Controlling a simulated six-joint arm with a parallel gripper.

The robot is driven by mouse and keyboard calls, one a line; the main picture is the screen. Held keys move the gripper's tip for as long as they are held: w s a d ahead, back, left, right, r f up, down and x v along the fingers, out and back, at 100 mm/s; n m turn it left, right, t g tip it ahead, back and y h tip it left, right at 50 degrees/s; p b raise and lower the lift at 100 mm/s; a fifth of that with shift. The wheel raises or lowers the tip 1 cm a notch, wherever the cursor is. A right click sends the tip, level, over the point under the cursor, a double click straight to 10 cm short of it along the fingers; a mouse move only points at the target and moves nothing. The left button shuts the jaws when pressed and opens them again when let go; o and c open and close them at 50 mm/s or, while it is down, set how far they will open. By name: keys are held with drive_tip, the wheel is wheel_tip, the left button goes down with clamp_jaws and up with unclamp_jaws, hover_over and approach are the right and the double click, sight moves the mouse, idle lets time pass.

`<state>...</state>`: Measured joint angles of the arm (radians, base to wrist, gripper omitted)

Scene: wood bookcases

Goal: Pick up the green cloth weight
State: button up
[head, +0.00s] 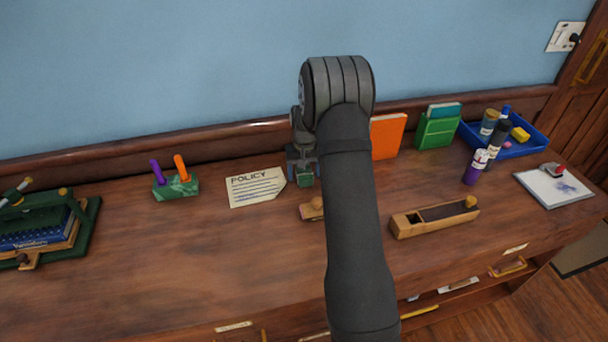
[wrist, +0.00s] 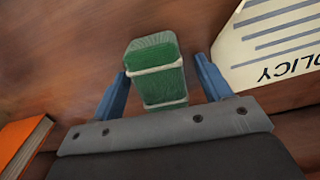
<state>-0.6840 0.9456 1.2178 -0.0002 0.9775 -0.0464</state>
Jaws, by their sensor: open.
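The green cloth weight (wrist: 155,75) is a small green block with pale bands around it. In the wrist view it stands between the two blue fingers of my gripper (wrist: 160,85). The fingers are open, one on each side, and a gap shows between the weight and each finger near the tips. In the head view the weight (head: 305,178) shows only as a bit of green below my gripper (head: 303,160), beside the policy sheet. My arm hides much of that area.
The policy sheet (head: 256,187) lies just left of the weight. An orange book (head: 387,135) stands to the right, behind my arm. A wooden box (head: 408,224) and a small wooden piece (head: 311,211) lie nearer the front. A green pen holder (head: 176,188) stands left, with clear desk around it.

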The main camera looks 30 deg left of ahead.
drive_tip(key=shift+f, duration=0.1)
drive_tip(key=c, duration=1.4)
drive_tip(key=shift+c, duration=0.2)
